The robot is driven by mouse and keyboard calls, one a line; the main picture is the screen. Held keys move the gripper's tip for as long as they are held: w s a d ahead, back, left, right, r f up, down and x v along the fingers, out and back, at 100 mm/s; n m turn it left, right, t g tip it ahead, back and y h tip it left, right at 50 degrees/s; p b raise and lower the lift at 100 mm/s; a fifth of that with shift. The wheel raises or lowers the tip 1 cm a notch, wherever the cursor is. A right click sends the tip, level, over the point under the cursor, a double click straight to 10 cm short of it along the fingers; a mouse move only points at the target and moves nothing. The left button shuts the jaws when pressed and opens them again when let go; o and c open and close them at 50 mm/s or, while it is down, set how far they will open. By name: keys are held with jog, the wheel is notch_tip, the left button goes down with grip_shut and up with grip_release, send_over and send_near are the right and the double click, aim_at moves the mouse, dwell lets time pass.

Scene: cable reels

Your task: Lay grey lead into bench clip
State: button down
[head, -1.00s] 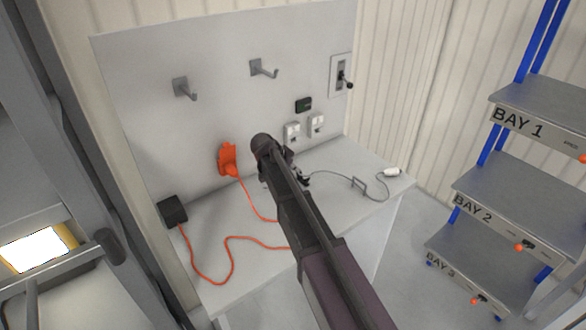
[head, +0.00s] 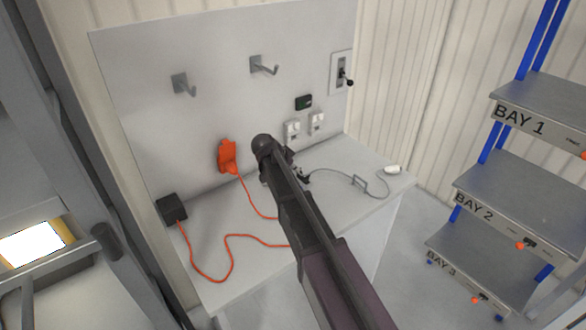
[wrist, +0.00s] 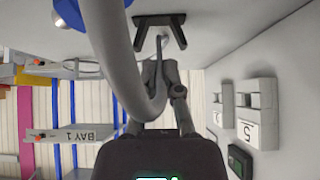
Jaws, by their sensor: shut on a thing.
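The grey lead (head: 333,171) runs over the bench top from my gripper toward the bench clip. In the wrist view, the lead (wrist: 152,100) bends close to the camera, and the dark forked clip (wrist: 160,33) stands beyond my gripper. My gripper (wrist: 163,80) is shut on the grey lead. In the head view my arm hides most of it. A white end piece (head: 392,168) lies right of the clip. Whether the lead is inside the clip is unclear.
The bench (head: 340,160) stands against a grey panel with hooks, white sockets (head: 292,130) and a dark box (head: 303,103). An orange cable (head: 232,238) lies on the bench's left part. A shelf rack marked BAY 1 (head: 518,115) stands at right.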

jog(key=shift+f+b, duration=1.75)
jog(key=shift+f, duration=0.25)
jog(key=c, duration=0.7)
grip_release()
jog(key=o, duration=0.6)
jog(key=shift+r, duration=0.2)
notch_tip(320, 180, up, 8)
jog(key=p, duration=0.8)
jog(key=shift+f, duration=0.1)
